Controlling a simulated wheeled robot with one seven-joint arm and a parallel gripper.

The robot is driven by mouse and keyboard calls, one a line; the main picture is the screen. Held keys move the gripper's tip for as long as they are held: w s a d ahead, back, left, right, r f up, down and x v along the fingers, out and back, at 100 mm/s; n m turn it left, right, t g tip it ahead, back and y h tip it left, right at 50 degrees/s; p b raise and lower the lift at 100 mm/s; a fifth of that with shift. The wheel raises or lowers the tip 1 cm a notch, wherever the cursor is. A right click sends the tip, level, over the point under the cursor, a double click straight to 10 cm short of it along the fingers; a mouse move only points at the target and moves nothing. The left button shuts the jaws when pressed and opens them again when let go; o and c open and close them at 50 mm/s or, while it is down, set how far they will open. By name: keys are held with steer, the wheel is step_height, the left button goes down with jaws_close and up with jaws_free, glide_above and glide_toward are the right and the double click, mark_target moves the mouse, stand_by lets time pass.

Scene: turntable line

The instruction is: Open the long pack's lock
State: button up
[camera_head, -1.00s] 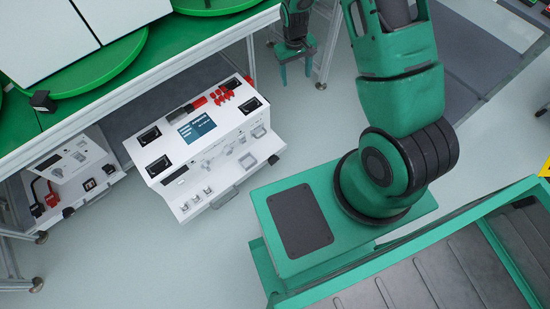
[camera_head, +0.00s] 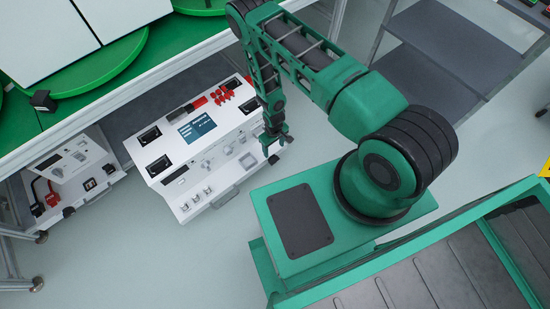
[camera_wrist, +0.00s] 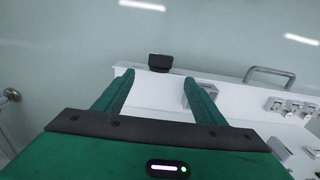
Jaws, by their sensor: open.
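The long pack (camera_head: 196,140) is a white case with a dark screen, red parts and silver fittings along its near ledge. My gripper (camera_head: 272,147) hangs over its right end, pointing down. In the wrist view, the open jaws (camera_wrist: 160,92) are apart over the pack's white ledge (camera_wrist: 158,105), with nothing held. A small silver latch-like fitting (camera_wrist: 188,98) shows by the inner side of the right finger, partly hidden. A black block (camera_wrist: 160,62) sits at the ledge's edge beyond the fingertips. I cannot tell which fitting is the lock, or whether it is open.
A handle (camera_wrist: 270,75) and several silver clips (camera_wrist: 290,107) lie to the right on the ledge. A second white pack (camera_head: 72,170) stands to the left under the table (camera_head: 120,92). A grey cart (camera_head: 440,50) stands at the right back. The floor before the pack is clear.

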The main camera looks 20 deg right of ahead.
mark_target(274, 160)
step_height(274, 160, down, 11)
steer(key=shift+r, duration=0.1)
stand_by(0.4)
